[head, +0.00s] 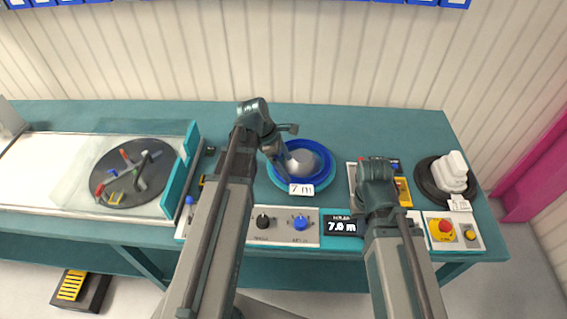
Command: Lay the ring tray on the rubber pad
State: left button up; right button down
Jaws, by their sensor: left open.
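I cannot tell for certain which item is the ring tray or the rubber pad. A blue ring-shaped piece (322,178) with a grey domed middle lies on the bench, with a "7 m" tag in front. My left gripper (286,148) is open at its upper left edge; contact is unclear. A dark round disc (128,186) with several small coloured pieces on it lies at the left. A grey tray-like piece (353,178) with yellow, red and blue parts is partly hidden by my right gripper (377,170), whose fingers I cannot make out.
A black round piece (428,185) with a white block (453,172) on it stands at the right. A control panel (280,238), a "7.0 m" display (342,226) and a red button (445,227) line the front edge. The bench's back strip (390,122) is clear.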

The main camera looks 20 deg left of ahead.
aim_at(299, 186)
pick_arm(q)
jog(key=b+x, duration=0.8)
jog(key=x, duration=0.2)
jog(key=shift+f, duration=0.15)
pick_arm(e)
notch_tip(299, 186, down, 10)
jog(key=shift+r, duration=0.25)
pick_arm(q)
grip_shut()
jog(key=shift+r, duration=0.2)
pick_arm(e)
jog(key=shift+r, duration=0.15)
pick_arm(q)
jog(key=shift+r+p, duration=0.5)
jog(key=shift+r, duration=0.05)
pick_arm(e)
jog(key=shift+r, duration=0.55)
pick_arm(q)
jog(key=shift+r, duration=0.1)
pick_arm(e)
jog(key=shift+r, duration=0.15)
pick_arm(q)
jog(key=shift+r+p, duration=0.25)
jog(key=shift+p, duration=0.15)
pick_arm(e)
jog(key=shift+r, duration=0.25)
pick_arm(q)
jog(key=shift+r, duration=0.15)
pick_arm(e)
jog(key=shift+r, duration=0.15)
